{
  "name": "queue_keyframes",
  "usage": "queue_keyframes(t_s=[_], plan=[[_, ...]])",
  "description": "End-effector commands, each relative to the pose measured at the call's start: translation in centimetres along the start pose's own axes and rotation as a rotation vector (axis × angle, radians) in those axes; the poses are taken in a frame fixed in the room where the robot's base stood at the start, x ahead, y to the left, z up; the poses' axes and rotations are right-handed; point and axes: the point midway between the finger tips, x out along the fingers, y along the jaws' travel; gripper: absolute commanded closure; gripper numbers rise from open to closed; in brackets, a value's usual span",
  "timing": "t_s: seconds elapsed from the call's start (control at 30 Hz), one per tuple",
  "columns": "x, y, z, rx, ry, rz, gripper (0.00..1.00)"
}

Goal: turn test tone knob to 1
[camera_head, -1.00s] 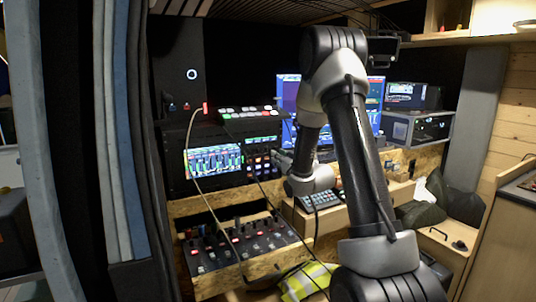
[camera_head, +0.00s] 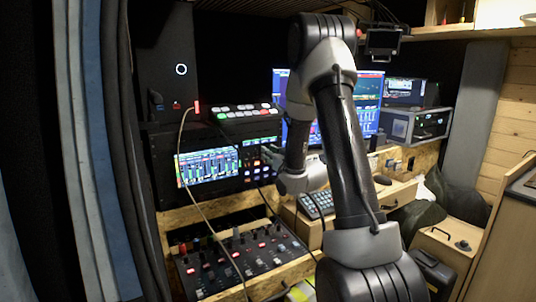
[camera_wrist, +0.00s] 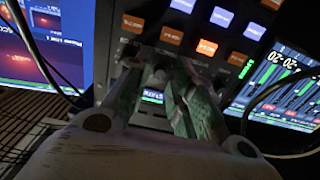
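My gripper (camera_head: 270,157) is at the right part of the rack panel, beside its lit buttons. In the wrist view, the two greenish fingers of my gripper (camera_wrist: 172,65) point at the dark button panel (camera_wrist: 228,24), with their tips close to its face. A small lit green-blue display (camera_wrist: 152,97) shows by the fingers. I cannot make out the test tone knob or its setting; the fingers may hide it.
A level-meter screen (camera_head: 208,167) is left of my gripper, and a blue monitor (camera_head: 368,105) stands behind my arm. A switcher (camera_head: 246,112) sits on the rack. A mixer (camera_head: 238,262) and keypad (camera_head: 316,204) lie below. A pale cable (camera_head: 184,140) hangs in front of the rack.

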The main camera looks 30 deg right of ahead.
Motion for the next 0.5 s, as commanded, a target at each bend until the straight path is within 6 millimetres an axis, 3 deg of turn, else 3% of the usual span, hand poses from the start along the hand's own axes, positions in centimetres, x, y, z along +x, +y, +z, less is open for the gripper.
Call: queue_keyframes(t_s=[0.03,0.17,0.5], plan=[[0.01,0.00,-0.01,0.000,0.000,0.000,0.77],[0.02,-0.01,0.00,0.000,0.000,0.000,1.00],[0.03,-0.01,0.00,-0.023,0.000,0.000,1.00]])
